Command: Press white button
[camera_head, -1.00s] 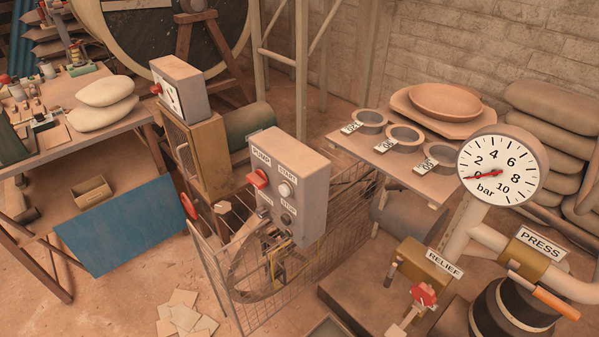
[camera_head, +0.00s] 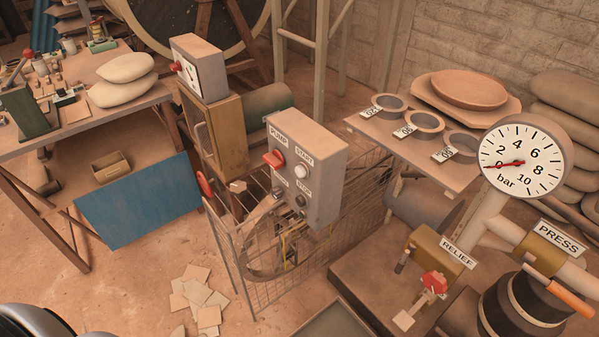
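The white button (camera_head: 301,173) is round and sits under the START label on the front of the grey PUMP control box (camera_head: 318,190). A red switch handle (camera_head: 274,159) is to its left on the same face, and a dark button (camera_head: 300,201) is below it by the STOP label. The button's face is unobstructed in the head view. Neither of my grippers shows. A dark rounded part, likely mine, shows at the bottom left corner.
A wire mesh guard (camera_head: 270,275) stands below the box. A pressure gauge (camera_head: 525,160) reading near 0 bar, a red RELIEF handle (camera_head: 434,282) and an orange PRESS lever (camera_head: 558,290) are at right. A workbench (camera_head: 150,97) stands left. Tiles (camera_head: 200,295) lie on the floor.

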